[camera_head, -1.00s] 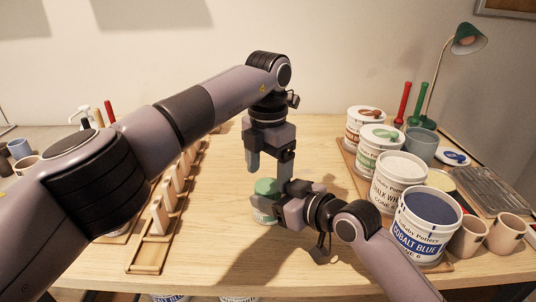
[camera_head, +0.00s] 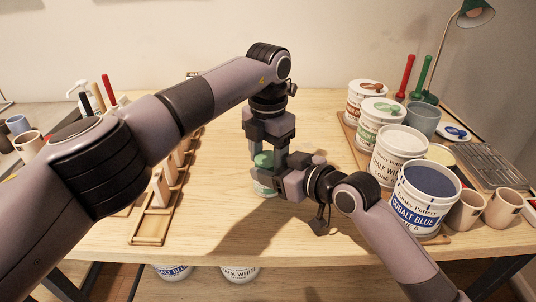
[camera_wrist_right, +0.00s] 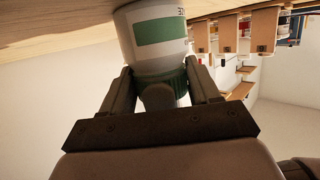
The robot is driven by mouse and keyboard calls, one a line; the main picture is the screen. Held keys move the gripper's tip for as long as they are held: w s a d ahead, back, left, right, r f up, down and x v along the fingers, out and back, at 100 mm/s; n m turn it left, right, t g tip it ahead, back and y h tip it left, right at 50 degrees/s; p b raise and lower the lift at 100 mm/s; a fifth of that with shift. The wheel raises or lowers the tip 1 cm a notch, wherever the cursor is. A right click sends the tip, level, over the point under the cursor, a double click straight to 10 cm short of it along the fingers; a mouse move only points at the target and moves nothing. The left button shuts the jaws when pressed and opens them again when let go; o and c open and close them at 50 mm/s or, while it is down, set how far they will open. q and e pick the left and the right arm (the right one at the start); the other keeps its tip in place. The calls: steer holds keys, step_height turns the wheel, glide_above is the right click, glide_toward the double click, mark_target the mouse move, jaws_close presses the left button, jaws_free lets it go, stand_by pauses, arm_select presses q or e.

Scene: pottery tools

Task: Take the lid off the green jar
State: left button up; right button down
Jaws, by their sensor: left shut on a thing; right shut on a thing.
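The green jar, a small white tub with a green label, stands on the wooden table in the middle of the head view (camera_head: 265,189). Its green lid (camera_head: 264,160) is on top. My left gripper (camera_head: 266,153) points down from above, shut on the lid. In the right wrist view the jar (camera_wrist_right: 158,32) sits between the two fingers. The grippers hide parts of the jar and lid.
Several pottery tubs, including a cobalt blue tub (camera_head: 424,205), stand on the right with cups and a lamp (camera_head: 476,14). A wooden rack (camera_head: 150,229) with upright pieces runs along the left. The table's front middle is clear.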

arm_select(q)
steer(key=n, duration=0.2)
steer(key=shift+n, duration=0.3)
steer(key=o, duration=1.2)
steer(key=shift+c, duration=0.2)
steer(key=shift+r, duration=2.35)
steer(key=shift+c, duration=0.3)
steer(key=shift+r+m, duration=1.5)
steer(key=shift+r, duration=0.1)
steer(key=shift+f, duration=3.95)
